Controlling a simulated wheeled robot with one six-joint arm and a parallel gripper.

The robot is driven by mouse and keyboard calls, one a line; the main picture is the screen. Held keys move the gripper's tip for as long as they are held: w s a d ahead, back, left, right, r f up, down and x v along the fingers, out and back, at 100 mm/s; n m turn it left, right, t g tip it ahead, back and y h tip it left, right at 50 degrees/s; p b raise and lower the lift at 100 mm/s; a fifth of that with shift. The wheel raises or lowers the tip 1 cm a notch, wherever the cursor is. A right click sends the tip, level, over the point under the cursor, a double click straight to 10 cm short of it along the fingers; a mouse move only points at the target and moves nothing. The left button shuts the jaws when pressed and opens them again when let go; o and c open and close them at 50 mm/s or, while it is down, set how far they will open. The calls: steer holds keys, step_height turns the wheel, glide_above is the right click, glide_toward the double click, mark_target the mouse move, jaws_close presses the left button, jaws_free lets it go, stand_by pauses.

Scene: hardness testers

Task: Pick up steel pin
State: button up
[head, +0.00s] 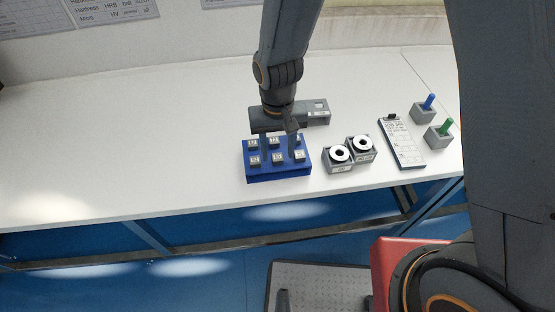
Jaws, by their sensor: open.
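A blue block (276,176) with several small labelled pale pieces on its top stands near the front edge of the white table. My gripper (294,147) points down over the right half of this block, with its fingers open. The fingers are small and dark in this view, and they cover part of the block's top. I cannot clearly make out the steel pin; it may be one of the small pieces on the block or hidden by my fingers. I cannot tell whether the fingers touch anything.
To the right are two grey holders with black-and-white rings (340,155), a white labelled board (403,145), and blue (429,103) and green (443,127) handles in grey bases. The table's left side is clear.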

mark_target(277, 157)
steer(key=shift+f, duration=0.8)
jaws_close()
step_height(277, 157, up, 8)
steer(key=shift+w+r+b, duration=0.1)
steer(key=shift+r+b, duration=0.1)
steer(key=shift+b, duration=0.65)
steer(key=shift+r, duration=0.85)
